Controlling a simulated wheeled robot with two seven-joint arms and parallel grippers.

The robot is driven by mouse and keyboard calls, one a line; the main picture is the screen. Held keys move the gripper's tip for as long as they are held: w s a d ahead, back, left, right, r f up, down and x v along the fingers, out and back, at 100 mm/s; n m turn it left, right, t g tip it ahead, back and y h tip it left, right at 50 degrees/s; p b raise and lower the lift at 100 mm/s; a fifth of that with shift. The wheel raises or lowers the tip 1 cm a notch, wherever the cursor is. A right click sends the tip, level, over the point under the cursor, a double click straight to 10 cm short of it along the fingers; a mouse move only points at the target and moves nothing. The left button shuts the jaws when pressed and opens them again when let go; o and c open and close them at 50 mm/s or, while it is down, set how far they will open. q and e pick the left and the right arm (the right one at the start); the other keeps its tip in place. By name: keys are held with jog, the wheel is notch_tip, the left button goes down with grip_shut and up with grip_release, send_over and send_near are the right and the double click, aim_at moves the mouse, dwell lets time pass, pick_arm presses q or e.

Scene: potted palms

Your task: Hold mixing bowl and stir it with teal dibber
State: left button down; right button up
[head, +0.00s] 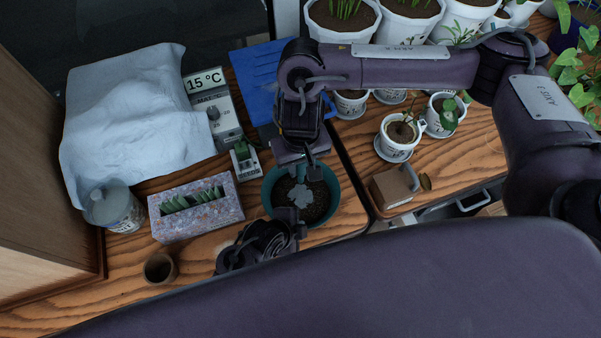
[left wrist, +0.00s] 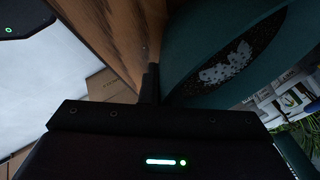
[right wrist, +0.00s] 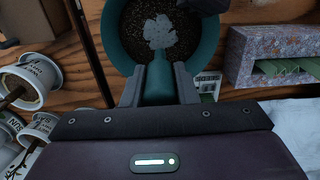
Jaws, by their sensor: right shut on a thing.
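The teal mixing bowl (head: 334,190) stands near the table's front edge, holding dark soil with a pale patch in the middle. My right gripper (head: 307,160) is above the bowl's far side. In the right wrist view it is shut on the teal dibber (right wrist: 158,82), which points toward the pale patch; its tip is hard to make out. My left gripper (head: 292,216) is at the bowl's near rim. In the left wrist view one finger is beside the bowl's wall (left wrist: 205,45); the other is hidden, so its grip is unclear.
A speckled planter (head: 195,222) and small brown pot (head: 159,268) are left of the bowl. A thermostat box (head: 212,115), blue tray (head: 255,75) and cloth-like white heap (head: 130,120) lie behind. Potted plants and a brown block (head: 390,188) stand right, past a table gap.

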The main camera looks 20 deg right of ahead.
notch_tip(320, 180, down, 12)
jog(key=shift+r, duration=0.15)
dwell(0.8)
jog(key=shift+d, duration=0.1)
dwell(0.3)
